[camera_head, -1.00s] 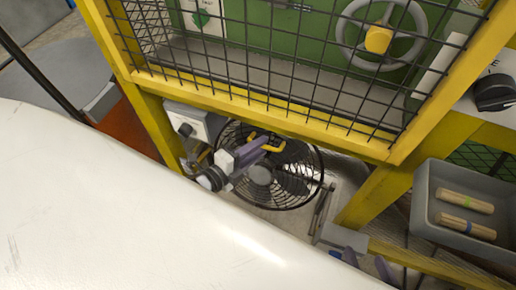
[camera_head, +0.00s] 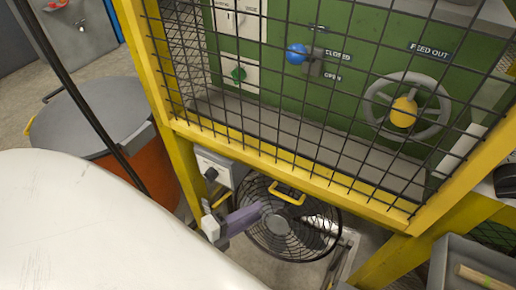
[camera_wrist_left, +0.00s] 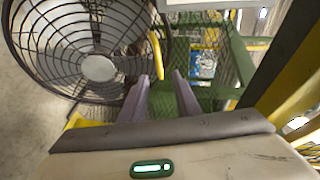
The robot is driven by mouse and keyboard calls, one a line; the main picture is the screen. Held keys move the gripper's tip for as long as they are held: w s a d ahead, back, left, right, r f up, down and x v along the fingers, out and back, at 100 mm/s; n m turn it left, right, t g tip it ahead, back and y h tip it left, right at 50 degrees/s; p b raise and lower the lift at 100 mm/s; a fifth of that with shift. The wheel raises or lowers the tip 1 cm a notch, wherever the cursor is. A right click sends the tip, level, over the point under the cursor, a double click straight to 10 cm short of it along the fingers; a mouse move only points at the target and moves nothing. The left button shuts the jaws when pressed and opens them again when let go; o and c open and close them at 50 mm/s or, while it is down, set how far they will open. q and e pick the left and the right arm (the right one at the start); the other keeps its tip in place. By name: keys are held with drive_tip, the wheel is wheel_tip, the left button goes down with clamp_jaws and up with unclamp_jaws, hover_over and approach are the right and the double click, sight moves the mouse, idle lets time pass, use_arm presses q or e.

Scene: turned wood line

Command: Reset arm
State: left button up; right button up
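My left gripper (camera_head: 242,218) shows in the head view below the yellow frame, in front of a black floor fan. My right gripper does not show clearly in any view.
A yellow frame with black mesh (camera_head: 290,157) guards a green panel (camera_head: 345,45) with a handwheel (camera_head: 440,106). A grey switch box (camera_head: 222,170) hangs below. A grey-lidded orange drum (camera_head: 155,180) stands left; a grey tray (camera_head: 449,262) holds a wooden piece (camera_head: 482,277) at lower right.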

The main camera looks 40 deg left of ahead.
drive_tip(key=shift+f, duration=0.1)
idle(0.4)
use_arm(q)
drive_tip(key=s+d+r+n+g+y, duration=0.2)
drive_tip(key=s+r+n+g, duration=0.3)
drive_tip(key=n, duration=0.4)
drive_tip(key=s+d+r+n+g+y, duration=0.2)
drive_tip(key=s+r+n+g, duration=0.2)
drive_tip(key=s+n+g, duration=0.35)
drive_tip(key=w+d+f+n+t+h, duration=0.25)
drive_tip(key=w+d+f+t, duration=0.2)
drive_tip(key=d+t, duration=0.25)
wheel_tip(320, 180, up, 8)
drive_tip(key=a+m+p, duration=0.1)
drive_tip(key=p, duration=1.4)
drive_tip(key=shift+s+r+g, duration=0.15)
drive_tip(key=shift+r+g, duration=0.1)
drive_tip(key=shift+g, duration=0.2)
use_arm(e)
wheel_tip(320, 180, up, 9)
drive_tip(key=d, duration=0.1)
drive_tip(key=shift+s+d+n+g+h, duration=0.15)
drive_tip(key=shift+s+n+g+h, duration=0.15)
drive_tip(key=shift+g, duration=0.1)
